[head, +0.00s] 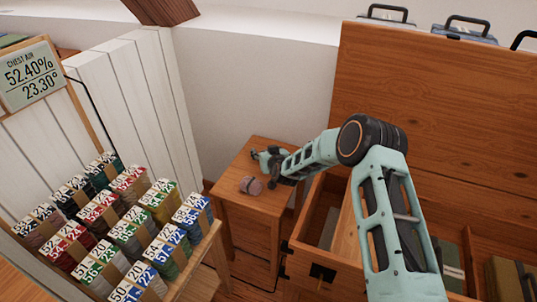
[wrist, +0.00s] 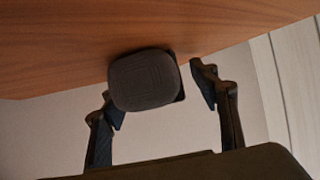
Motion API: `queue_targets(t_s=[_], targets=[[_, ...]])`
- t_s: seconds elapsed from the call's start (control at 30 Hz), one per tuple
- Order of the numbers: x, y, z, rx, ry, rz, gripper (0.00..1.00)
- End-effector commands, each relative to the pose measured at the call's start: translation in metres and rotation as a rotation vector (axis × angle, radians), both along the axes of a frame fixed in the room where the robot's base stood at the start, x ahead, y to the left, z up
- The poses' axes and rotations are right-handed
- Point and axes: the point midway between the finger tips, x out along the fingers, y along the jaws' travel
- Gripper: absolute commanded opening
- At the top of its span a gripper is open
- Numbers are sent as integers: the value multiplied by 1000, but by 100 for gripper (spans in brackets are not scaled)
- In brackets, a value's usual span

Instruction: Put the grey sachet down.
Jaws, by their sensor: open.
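The grey sachet (head: 251,186) is a small rounded, pinkish-grey bundle on the top of the small wooden table (head: 243,163), near its front. In the wrist view the sachet (wrist: 145,82) looks dark grey and woven, in front of the wooden surface. My gripper (head: 277,178) is low over the table, just right of the sachet. In the wrist view my gripper (wrist: 160,95) has its fingers spread wide. The sachet overlaps the left fingertip, with a clear gap to the right one. I cannot tell whether it touches the left finger.
A large open wooden chest (head: 425,110) stands on the right, with compartments below its raised lid. A rack of numbered colored bundles (head: 120,225) stands at the front left. A display panel (head: 29,76) is at the upper left. A white wall is behind the table.

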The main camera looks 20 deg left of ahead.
Motion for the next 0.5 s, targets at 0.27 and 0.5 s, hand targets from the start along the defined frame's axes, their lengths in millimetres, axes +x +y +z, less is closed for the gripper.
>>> queue_targets(t_s=[0.27,0.5], targets=[[-28,-16,19,-1,1,1,55],[-60,-34,37,-1,0,0,55]])
